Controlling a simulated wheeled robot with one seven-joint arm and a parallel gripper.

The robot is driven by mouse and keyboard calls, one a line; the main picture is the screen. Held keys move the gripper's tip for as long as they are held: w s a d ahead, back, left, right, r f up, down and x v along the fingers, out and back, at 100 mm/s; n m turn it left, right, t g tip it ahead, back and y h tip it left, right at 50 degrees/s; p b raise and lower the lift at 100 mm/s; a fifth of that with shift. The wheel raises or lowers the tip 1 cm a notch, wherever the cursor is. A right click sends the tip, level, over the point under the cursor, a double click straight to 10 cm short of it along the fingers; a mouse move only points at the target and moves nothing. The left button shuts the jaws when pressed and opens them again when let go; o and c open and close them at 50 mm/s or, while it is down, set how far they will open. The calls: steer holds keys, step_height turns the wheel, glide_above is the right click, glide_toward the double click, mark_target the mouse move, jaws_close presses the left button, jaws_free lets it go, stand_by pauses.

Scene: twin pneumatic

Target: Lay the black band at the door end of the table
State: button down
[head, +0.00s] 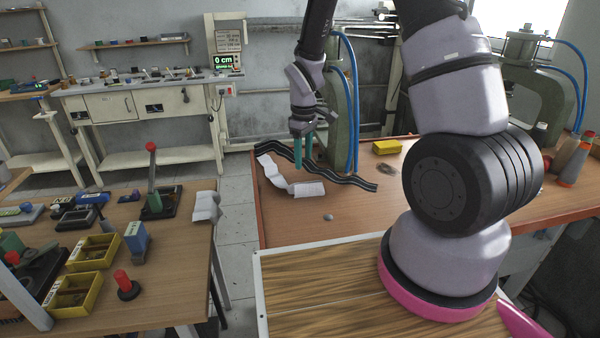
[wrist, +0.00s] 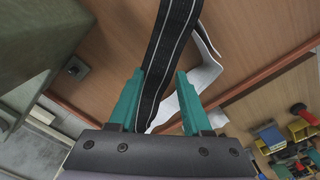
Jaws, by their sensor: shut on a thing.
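The black band (head: 345,180) has pale stripes and lies in waves across the far wooden table (head: 385,215). In the wrist view the band (wrist: 167,55) runs lengthwise between the two teal fingers of my gripper (wrist: 158,85). My gripper (head: 302,160) points down over the band's left part in the head view and is shut on it. The exact contact between fingers and band is partly hidden.
A crumpled white strip (head: 308,189) lies beside the band. A green press (head: 338,120) with blue hoses stands just behind my gripper. A yellow box (head: 387,147) and a small grey knob (head: 328,217) are on the table. The table's front middle is mostly clear.

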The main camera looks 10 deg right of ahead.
mark_target(303, 181)
step_height(303, 181, down, 5)
steer(key=shift+f, duration=0.2)
steer(key=shift+c, duration=1.7)
jaws_free()
steer(key=shift+r, duration=0.15)
step_height(303, 181, up, 12)
steer(key=shift+d+r, duration=0.1)
steer(key=shift+r, duration=0.15)
steer(key=s+d+r+m+t+y, duration=0.1)
steer(key=s+d+r+m+t, duration=0.2)
steer(key=r, duration=0.6)
steer(key=s+d+r+m+t, duration=0.15)
steer(key=s+r+m, duration=0.3)
steer(key=r, duration=0.45)
steer(key=s+d+r+m+t, duration=0.1)
steer(key=s+r+m, duration=0.1)
steer(key=s+r, duration=0.2)
steer(key=s+d+r+m+t+y, duration=0.1)
steer(key=s+d+r+m, duration=0.1)
steer(key=s, duration=0.6)
step_height(303, 181, up, 2)
steer(key=shift+s+d+r+m+t, duration=0.15)
steer(key=shift+d+r+m+t, duration=0.15)
steer(key=shift+m, duration=0.45)
